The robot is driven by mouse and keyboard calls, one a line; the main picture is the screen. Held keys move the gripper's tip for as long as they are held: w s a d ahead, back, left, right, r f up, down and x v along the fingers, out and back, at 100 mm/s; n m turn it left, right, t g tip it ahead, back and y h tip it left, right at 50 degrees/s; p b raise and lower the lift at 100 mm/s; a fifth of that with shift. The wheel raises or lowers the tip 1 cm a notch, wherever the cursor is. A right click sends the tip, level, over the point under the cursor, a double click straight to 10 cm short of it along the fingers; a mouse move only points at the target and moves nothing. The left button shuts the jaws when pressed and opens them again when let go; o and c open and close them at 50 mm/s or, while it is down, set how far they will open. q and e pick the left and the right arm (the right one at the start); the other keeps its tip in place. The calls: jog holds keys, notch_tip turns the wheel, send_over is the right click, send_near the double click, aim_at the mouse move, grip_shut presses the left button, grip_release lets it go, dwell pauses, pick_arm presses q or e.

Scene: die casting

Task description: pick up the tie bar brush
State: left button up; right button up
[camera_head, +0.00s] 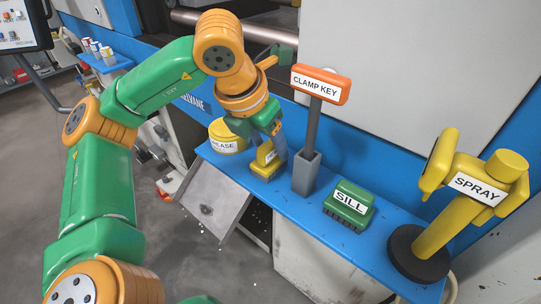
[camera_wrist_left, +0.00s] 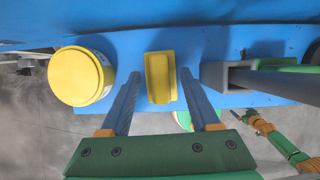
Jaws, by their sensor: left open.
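A small yellow brush (camera_head: 264,161) sits on the blue shelf, partly hidden behind my left gripper. Its label is mostly covered, so I cannot read it. In the left wrist view it shows from above as a yellow block (camera_wrist_left: 160,77). My left gripper (camera_head: 277,151) points down at it, fingers open. In the left wrist view, the fingers of the gripper (camera_wrist_left: 160,75) lie on either side of the brush with gaps. I cannot tell how far above the shelf the tips are. A green brush (camera_head: 349,204) labelled SILL stands further right. My right gripper is not in view.
A yellow GREASE tub (camera_head: 226,137) stands left of the yellow brush. A grey holder (camera_head: 306,171) with the orange CLAMP KEY (camera_head: 320,84) rises close on its right. A yellow SPRAY tool (camera_head: 470,185) stands at the right end of the blue shelf (camera_head: 290,205).

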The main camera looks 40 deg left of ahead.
aim_at(267, 142)
pick_arm(q)
jog(key=shift+w+f, duration=0.4)
jog(key=shift+s+r, duration=0.1)
jog(key=shift+s, duration=0.1)
jog(key=c, duration=0.7)
grip_shut()
jog(key=shift+w+r, duration=0.1)
jog(key=shift+r, duration=0.2)
jog(key=r, duration=0.3)
jog(key=shift+a+r, duration=0.15)
jog(key=shift+a, duration=0.05)
jog(key=s+a+r+p, duration=0.8)
jog(key=s+r+p, duration=0.1)
jog(key=s+p, duration=0.1)
jog(key=shift+s+a, duration=0.3)
